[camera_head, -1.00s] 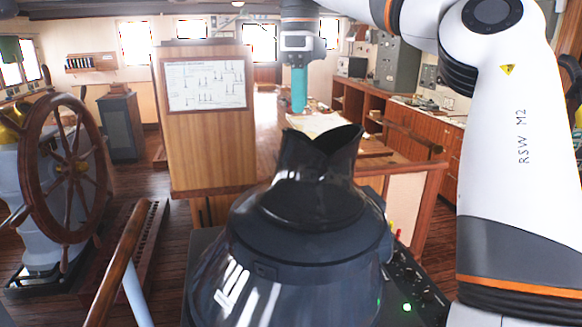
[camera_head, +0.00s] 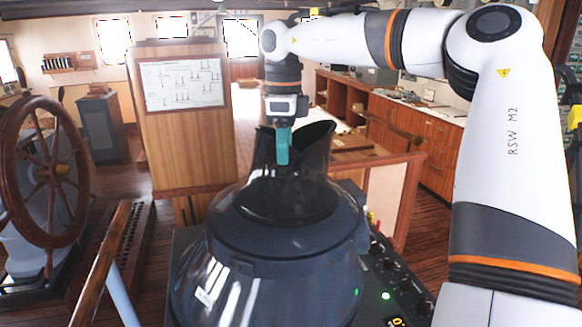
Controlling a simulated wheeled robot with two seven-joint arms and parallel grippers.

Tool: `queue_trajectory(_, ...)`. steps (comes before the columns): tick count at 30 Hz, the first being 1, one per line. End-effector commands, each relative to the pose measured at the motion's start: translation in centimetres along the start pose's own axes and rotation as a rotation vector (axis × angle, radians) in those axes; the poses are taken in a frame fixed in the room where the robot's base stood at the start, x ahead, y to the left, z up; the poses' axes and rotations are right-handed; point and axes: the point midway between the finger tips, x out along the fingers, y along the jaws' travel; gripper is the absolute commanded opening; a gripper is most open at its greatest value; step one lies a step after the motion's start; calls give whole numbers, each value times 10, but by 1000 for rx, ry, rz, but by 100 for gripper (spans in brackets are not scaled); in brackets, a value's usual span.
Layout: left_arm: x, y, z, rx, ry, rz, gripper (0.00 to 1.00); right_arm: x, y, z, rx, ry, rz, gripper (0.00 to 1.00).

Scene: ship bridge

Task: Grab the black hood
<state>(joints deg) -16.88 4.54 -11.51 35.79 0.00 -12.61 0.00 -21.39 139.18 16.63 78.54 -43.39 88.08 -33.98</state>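The black hood (camera_head: 287,203) stands on top of a dark rounded housing (camera_head: 275,262) in the middle of the head view. Its flared upper rim has a notch and faces up. My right gripper (camera_head: 283,158), with teal fingers pointing down, is at the hood's upper opening and overlaps its rim in the picture. I cannot tell whether the fingers touch the hood or whether they are parted. My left gripper is not in view.
A wooden ship's wheel (camera_head: 45,180) stands at the left, with a wooden handrail (camera_head: 102,262) nearer. A wooden panel with a chart (camera_head: 184,84) stands behind. A control panel with a green light (camera_head: 386,296) is right of the housing.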

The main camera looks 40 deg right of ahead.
Motion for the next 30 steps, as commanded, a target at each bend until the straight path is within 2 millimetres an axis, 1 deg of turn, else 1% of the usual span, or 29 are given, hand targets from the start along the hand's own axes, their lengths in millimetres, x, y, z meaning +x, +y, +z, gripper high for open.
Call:
queue_trajectory(2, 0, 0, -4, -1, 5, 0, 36, 0, 0, 0, 0, -1, 0, 38)
queue_trajectory(5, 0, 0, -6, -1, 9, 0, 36, 0, 0, 0, 0, -1, 0, 23)
queue_trajectory(9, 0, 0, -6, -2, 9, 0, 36, 0, 0, 0, 0, -1, 0, 0)
queue_trajectory(30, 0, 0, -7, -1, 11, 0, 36, 1, 1, 0, 0, -3, 3, 0)
